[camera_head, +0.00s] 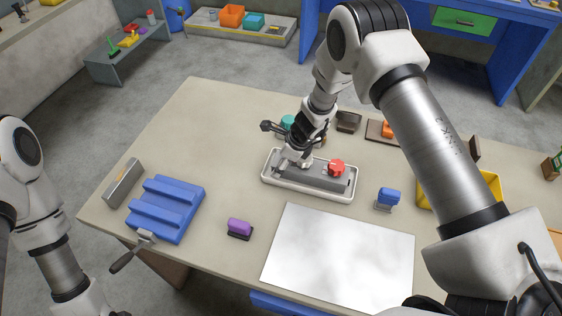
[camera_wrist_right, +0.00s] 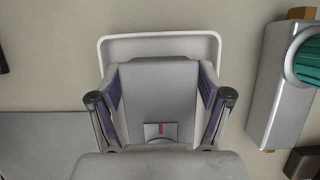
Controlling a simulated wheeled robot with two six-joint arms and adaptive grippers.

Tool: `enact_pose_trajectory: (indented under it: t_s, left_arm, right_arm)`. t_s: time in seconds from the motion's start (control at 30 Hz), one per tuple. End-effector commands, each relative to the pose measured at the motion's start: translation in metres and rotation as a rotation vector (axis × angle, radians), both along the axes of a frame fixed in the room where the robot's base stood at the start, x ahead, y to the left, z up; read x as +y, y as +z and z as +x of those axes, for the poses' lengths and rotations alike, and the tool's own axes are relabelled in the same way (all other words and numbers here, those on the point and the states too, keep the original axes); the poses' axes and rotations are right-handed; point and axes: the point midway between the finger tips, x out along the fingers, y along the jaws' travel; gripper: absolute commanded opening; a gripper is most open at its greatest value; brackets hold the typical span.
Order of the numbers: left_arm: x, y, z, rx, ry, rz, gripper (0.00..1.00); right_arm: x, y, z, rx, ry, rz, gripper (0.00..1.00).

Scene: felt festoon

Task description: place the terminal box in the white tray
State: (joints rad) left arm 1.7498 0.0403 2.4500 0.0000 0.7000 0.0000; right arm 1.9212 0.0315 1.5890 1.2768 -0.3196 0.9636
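The terminal box appears to be the long grey block (camera_head: 322,180) lying along the white tray (camera_head: 317,197) at mid-table. It also shows in the right wrist view (camera_wrist_right: 158,88), with the tray's rim (camera_wrist_right: 160,35) beyond its end. I cannot tell whether its underside touches the tray floor. A red knob (camera_head: 337,167) shows at the block's right end. My right gripper (camera_head: 294,160) is at the left part of the tray. In the wrist view, its pads (camera_wrist_right: 160,105) lie against both long sides of the block. My left gripper is out of view.
A blue stepped block (camera_head: 166,207), a purple item (camera_head: 239,228) and a pale sheet (camera_head: 340,260) lie nearer. A blue item (camera_head: 388,197) stands right of the tray. A teal item (camera_head: 288,121) and dark block (camera_head: 348,121) are behind. A yellow bin (camera_head: 491,185) is right.

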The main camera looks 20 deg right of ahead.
Motion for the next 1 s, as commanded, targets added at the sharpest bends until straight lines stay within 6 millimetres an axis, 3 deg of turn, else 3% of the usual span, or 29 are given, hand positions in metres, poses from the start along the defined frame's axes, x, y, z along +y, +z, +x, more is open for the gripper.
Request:
enact_pose_trajectory:
  t_s: [0.13, 0.27, 0.6, 0.73, 1.0]
  left_arm:
    - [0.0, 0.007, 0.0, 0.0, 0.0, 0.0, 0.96]
    - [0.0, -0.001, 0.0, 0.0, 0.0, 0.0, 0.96]
    - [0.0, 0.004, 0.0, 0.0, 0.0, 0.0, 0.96]
    - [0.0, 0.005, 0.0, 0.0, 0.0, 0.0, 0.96]
    - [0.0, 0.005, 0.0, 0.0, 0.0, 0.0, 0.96]
  right_arm:
    - [0.0, 0.007, 0.0, 0.0, 0.0, 0.0, 0.77]
    - [-0.007, 0.022, -0.004, -0.002, -0.002, 0.001, 0.77]
    - [-0.032, 0.102, -0.024, -0.002, -0.002, 0.001, 0.77]
    - [-0.036, 0.113, -0.027, 0.0, 0.0, 0.0, 0.77]
    - [-0.037, 0.114, -0.028, 0.0, 0.0, 0.0, 0.77]
